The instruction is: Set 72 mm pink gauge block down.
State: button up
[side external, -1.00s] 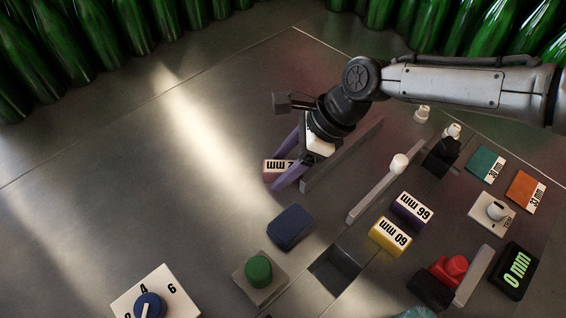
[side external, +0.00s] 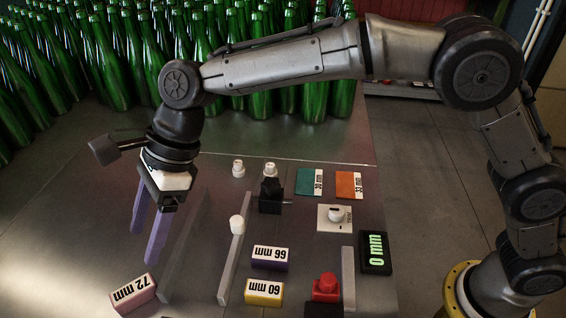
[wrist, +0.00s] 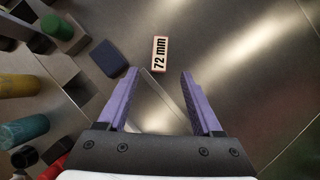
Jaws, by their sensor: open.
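The 72 mm pink gauge block (side external: 133,296) rests on the metal table near the bottom left of the side view, its white label facing up. In the wrist view the block (wrist: 159,54) lies beyond my fingertips, in line with the gap between them. My gripper (side external: 147,243) has two purple fingers, pointing down and spread apart. In the wrist view my gripper (wrist: 158,76) is open with nothing between the fingers. The fingers are apart from the block and above the table.
A long grey rail (side external: 186,250) stands just right of my fingers. A purple 66 mm block (side external: 270,258) and a yellow 60 mm block (side external: 264,292) lie further right. A dark blue pad (wrist: 108,58) is beside the pink block. Green bottles (side external: 115,65) crowd the back.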

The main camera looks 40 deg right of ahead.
jog(key=s+d+r+n+t+h, duration=0.15)
jog(key=d+r+n, duration=0.25)
jog(key=d, duration=0.9)
jog(key=s+d+r+n+t, duration=0.2)
jog(key=d+r+n, duration=0.2)
jog(key=d, duration=0.8)
jog(key=s+d+n+t+h, duration=0.1)
jog(key=s+d+n, duration=0.3)
jog(key=s+d, duration=0.4)
jog(key=d+h, duration=0.1)
jog(key=d, duration=0.3)
jog(key=shift+f+n, duration=0.25)
jog(key=shift+n, duration=0.05)
jog(key=shift+o, duration=0.4)
jog(key=s+d+f+n+t+h, duration=0.1)
jog(key=s+d+f+n, duration=0.4)
jog(key=s, duration=0.5)
jog(key=d+h, duration=0.1)
jog(key=d, duration=0.1)
jog(key=shift+d, duration=0.35)
jog(key=shift+s+f+h, duration=0.15)
jog(key=shift+f+h, duration=0.05)
jog(key=shift+h, duration=0.05)
jog(key=shift+n, duration=0.3)
